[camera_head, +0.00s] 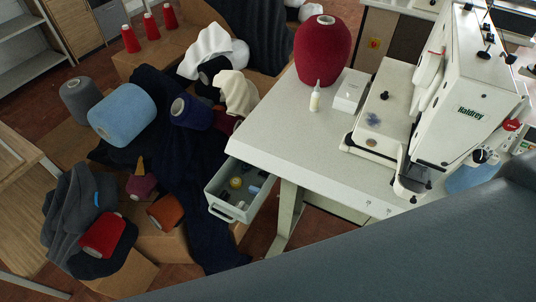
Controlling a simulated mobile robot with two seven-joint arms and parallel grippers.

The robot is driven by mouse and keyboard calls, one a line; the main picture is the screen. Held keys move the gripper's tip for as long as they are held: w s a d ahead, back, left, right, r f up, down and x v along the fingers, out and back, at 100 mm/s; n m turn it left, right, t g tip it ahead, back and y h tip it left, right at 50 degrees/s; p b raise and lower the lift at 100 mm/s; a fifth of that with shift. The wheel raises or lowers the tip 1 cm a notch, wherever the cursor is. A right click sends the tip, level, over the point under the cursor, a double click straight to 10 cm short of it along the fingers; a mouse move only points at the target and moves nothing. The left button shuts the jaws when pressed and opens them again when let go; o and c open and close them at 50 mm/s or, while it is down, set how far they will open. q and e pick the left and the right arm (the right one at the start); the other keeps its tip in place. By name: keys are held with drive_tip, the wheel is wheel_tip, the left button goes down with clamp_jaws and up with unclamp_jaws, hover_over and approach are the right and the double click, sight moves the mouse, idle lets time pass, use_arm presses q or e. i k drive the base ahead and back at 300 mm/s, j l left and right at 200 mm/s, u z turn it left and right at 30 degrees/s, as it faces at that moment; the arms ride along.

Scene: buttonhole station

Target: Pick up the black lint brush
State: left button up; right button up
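I cannot make out the black lint brush for certain. An open grey drawer (231,213) hangs under the left side of the white sewing table (290,134). Several small things lie in it, among them a yellowish round one (236,183) and some dark ones too small to identify. Neither of my grippers is in view. A large dark grey surface fills the lower right and hides what is behind it.
Left of the drawer, dark cloth (165,160), a blue cone (122,115) and other cones crowd cardboard boxes.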

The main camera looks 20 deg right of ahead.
sight(224, 195)
drive_tip(key=i+j+z, duration=0.3)
drive_tip(key=j, duration=0.3)
drive_tip(key=j+z, duration=0.35)
drive_tip(key=j, duration=0.25)
drive_tip(key=j+z, duration=0.3)
drive_tip(key=j, duration=0.35)
